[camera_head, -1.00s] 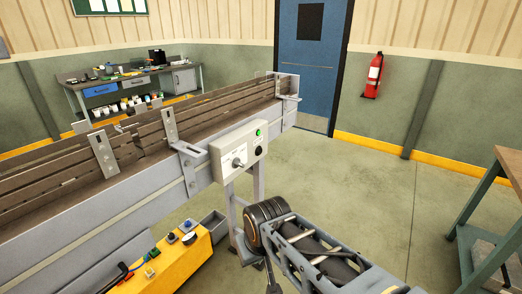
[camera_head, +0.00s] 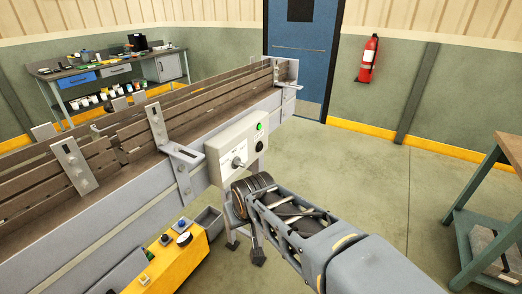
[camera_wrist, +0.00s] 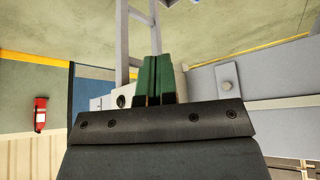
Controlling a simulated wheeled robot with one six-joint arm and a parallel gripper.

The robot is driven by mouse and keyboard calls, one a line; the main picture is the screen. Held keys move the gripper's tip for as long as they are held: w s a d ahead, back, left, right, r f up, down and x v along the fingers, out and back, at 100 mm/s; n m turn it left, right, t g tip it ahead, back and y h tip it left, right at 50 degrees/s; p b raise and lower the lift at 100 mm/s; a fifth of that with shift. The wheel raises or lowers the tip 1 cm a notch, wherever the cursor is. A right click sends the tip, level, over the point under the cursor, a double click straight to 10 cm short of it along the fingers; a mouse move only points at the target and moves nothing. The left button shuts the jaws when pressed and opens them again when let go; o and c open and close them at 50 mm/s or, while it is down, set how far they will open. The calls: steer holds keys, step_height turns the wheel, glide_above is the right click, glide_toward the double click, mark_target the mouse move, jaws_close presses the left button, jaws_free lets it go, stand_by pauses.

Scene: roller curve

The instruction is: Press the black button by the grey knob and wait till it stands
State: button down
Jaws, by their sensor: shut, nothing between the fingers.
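The pale control box (camera_head: 224,150) is fixed to the side of the conveyor (camera_head: 150,190). Its front carries the grey knob (camera_head: 238,162), the black button (camera_head: 260,145) to the knob's right, and a green button or lamp (camera_head: 260,127) above that. My arm's end is just below the box in the head view, where my fingers cannot be made out. In the wrist view my gripper (camera_wrist: 154,58) shows as two green fingers, shut and empty, in front of the box. The black button (camera_wrist: 121,101) shows left of the fingers, apart from them; the knob is hidden there.
A yellow cart (camera_head: 178,262) with small items stands below the conveyor at the front. A green-framed table (camera_head: 470,218) is at the right. A workbench (camera_head: 100,72) stands at the back left, and a fire extinguisher (camera_head: 368,58) hangs on the wall. The floor at right centre is clear.

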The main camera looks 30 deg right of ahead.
steer(key=w+d+f+m+t+h+b, duration=0.2)
steer(key=w+d+t+b, duration=0.15)
steer(key=w+d, duration=0.45)
steer(key=m+t+h+b, duration=0.25)
steer(key=t+b, duration=0.25)
steer(key=t, duration=0.3)
glide_toward(260, 147)
steer(key=d, duration=0.3)
steer(key=s+d+t+y+b, duration=0.1)
steer(key=d+t+b, duration=0.2)
steer(key=d+t, duration=0.3)
steer(key=shift+s+d+f+n, duration=0.35)
steer(key=shift+f+n, duration=0.05)
steer(key=shift+n, duration=0.05)
steer(key=shift+t+y, duration=0.25)
steer(key=w+a, duration=0.4)
steer(key=w, duration=0.4)
steer(key=shift+a, duration=0.15)
steer(key=shift+s, duration=0.1)
